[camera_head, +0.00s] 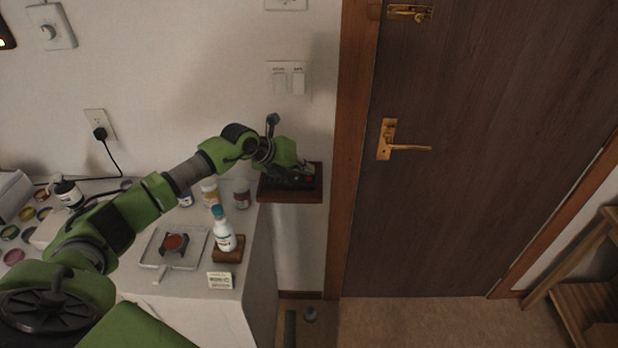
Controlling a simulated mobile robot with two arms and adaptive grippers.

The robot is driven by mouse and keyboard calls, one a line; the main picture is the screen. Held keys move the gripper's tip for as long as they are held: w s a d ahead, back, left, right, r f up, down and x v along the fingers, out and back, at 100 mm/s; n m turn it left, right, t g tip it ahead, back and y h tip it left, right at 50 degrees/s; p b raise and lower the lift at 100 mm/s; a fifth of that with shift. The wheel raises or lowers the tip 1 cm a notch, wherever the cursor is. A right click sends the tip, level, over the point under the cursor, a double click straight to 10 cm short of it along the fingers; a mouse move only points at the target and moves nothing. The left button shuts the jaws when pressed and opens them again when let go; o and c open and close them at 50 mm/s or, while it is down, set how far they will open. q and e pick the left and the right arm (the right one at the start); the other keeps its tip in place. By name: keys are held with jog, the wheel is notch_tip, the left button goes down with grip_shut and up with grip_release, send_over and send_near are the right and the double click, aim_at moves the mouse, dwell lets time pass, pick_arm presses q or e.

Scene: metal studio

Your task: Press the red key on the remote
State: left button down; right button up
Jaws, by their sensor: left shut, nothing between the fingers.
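A small dark remote (290,182) lies in a brown wooden wall tray (290,197) just right of the counter, beside the door frame. My left gripper (307,176) is shut and empty, with its tips over the right part of the tray. A small spot of red shows right by the fingertips; I cannot tell whether the fingers touch it. The gripper and wrist hide part of the remote. My right gripper is not in view.
The white counter (205,305) holds a bottle with a teal cap (223,232), several jars, a clear tray (155,255) and a small card (220,281). A brown door (480,200) with a brass handle (405,148) stands right of the wall tray. The floor before the door is clear.

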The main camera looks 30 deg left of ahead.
aim_at(307, 179)
pick_arm(q)
jog(key=shift+f, duration=0.15)
jog(key=shift+f, duration=0.3)
jog(key=shift+f+b, duration=0.25)
jog(key=shift+b, duration=0.15)
jog(key=shift+r, duration=0.1)
jog(key=shift+r+p, duration=0.55)
jog(key=shift+r, duration=0.05)
notch_tip(307, 179, up, 6)
jog(key=p, duration=0.4)
dwell(0.4)
jog(key=shift+d, duration=0.1)
dwell(0.3)
